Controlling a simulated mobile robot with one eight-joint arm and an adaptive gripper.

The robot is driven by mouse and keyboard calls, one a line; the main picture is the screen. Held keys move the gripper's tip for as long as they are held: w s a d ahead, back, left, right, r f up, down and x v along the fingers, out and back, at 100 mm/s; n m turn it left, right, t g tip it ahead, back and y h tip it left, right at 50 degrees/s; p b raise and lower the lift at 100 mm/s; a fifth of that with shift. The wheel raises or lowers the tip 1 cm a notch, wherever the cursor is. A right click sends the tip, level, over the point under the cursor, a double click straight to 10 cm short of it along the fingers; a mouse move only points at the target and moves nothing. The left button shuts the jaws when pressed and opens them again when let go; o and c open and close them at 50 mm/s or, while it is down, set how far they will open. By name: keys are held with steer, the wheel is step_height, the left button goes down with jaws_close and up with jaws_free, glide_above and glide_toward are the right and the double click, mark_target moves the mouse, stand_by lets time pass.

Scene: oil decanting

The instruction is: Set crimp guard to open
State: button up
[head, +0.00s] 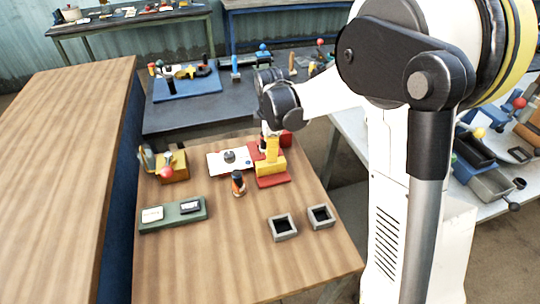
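A red and yellow device (270,164) stands at the back right of the wooden table, on a red base. It may be the crimper with its guard, but I cannot tell whether a guard on it is open or shut. My arm reaches in from the right, and my gripper (266,138) is at the top of this device. The fingers are small and partly hidden by the wrist, so I cannot tell whether they touch it or hold anything. A white plate (216,162) with a grey round piece (229,156) lies just left of the device.
A small dark bottle with an orange band (238,184) stands in front of the plate. A yellow block with a red ball (172,168) is at the left. A green tray (173,215) and two grey square holders (283,228) are nearer. The table's front is clear.

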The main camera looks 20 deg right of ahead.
steer(key=shift+w+f+b, duration=0.15)
steer(key=shift+f, duration=0.55)
steer(key=shift+w+f+b, duration=0.15)
steer(key=shift+f, duration=0.55)
jaws_close()
steer(key=shift+s+d, duration=0.1)
steer(key=shift+s, duration=2.1)
jaws_free()
steer(key=shift+r, duration=0.1)
step_height(320, 180, up, 12)
steer(key=s, duration=0.2)
steer(key=shift+s+a, duration=0.2)
steer(key=shift+a, duration=0.05)
